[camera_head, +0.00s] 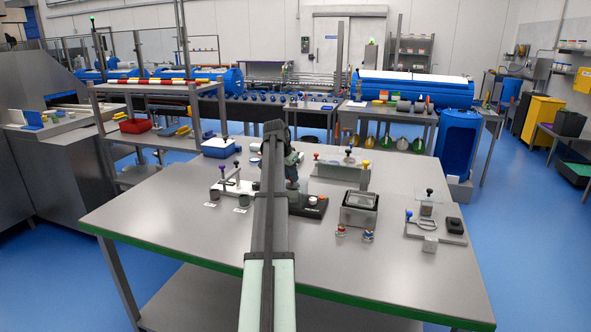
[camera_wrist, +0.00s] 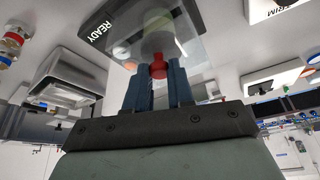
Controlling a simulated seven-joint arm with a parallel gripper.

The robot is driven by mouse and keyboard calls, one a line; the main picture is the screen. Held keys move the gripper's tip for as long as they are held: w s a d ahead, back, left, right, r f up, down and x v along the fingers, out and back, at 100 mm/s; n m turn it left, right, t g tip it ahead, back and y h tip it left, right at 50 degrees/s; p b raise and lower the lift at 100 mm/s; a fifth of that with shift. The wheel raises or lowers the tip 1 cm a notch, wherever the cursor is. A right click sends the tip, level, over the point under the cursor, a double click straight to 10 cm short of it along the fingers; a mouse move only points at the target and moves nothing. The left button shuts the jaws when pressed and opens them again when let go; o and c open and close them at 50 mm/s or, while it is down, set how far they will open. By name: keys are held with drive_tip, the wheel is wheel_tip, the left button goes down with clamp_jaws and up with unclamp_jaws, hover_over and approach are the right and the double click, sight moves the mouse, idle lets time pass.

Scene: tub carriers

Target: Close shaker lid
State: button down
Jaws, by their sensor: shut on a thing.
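In the wrist view, my gripper (camera_wrist: 159,72) has its two blue-grey fingers on either side of a red knob (camera_wrist: 158,64) and is shut on it. The knob stands at the edge of a clear lid (camera_wrist: 196,52). Through the clear part a pale green-yellow round shape shows. Beside it is the shaker's dark base (camera_wrist: 112,20) with a white READY label. In the head view the dark base (camera_head: 312,211) shows just right of my arm. My arm hides the fingers, the knob and most of the lid there. I cannot tell the lid's exact angle.
A grey box with a clear top (camera_head: 360,210) stands to the right of the shaker. A small station with a black knob (camera_head: 436,234) stands further right. Another station (camera_head: 232,190) is close on the left. The table's front (camera_head: 330,270) is clear.

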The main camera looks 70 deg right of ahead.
drive_tip(key=shift+a, duration=0.8)
drive_tip(key=c, duration=1.3)
unclamp_jaws()
drive_tip(key=shift+a, duration=0.1)
drive_tip(key=o, duration=0.3)
drive_tip(key=shift+o, duration=0.2)
drive_tip(key=v, duration=1.3)
drive_tip(key=shift+w+r, duration=0.15)
drive_tip(key=shift+r, duration=0.2)
drive_tip(key=shift+a, duration=0.1)
